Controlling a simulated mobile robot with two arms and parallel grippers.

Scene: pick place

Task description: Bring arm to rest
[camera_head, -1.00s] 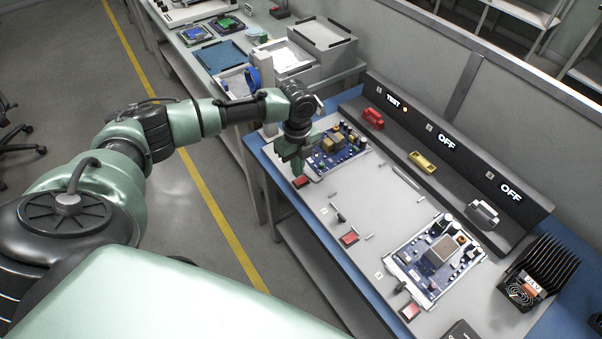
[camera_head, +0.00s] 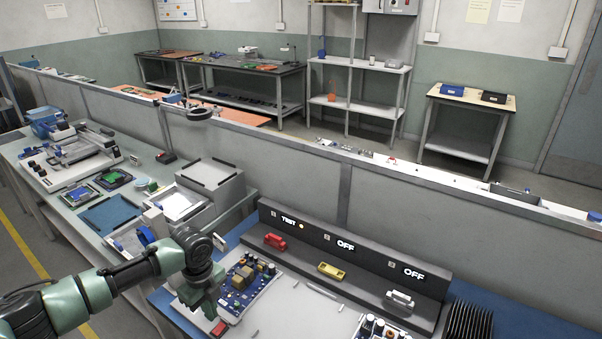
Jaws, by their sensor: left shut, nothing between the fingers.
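My left arm comes in from the lower left of the head view. Its left gripper (camera_head: 203,305) points down at the left end of the test bench, beside a blue circuit board (camera_head: 250,287) and just above a red button (camera_head: 219,328). The gripper is shut with nothing seen in it. The arm hides part of the bench's left edge. My right gripper is not in view.
A test panel (camera_head: 345,262) with TEST and OFF displays stands behind the board, with red (camera_head: 275,241), yellow (camera_head: 331,270) and grey (camera_head: 398,300) connectors. Grey boxes (camera_head: 211,180) stand left of it. A low partition (camera_head: 300,180) runs behind. A black heatsink (camera_head: 468,325) is at lower right.

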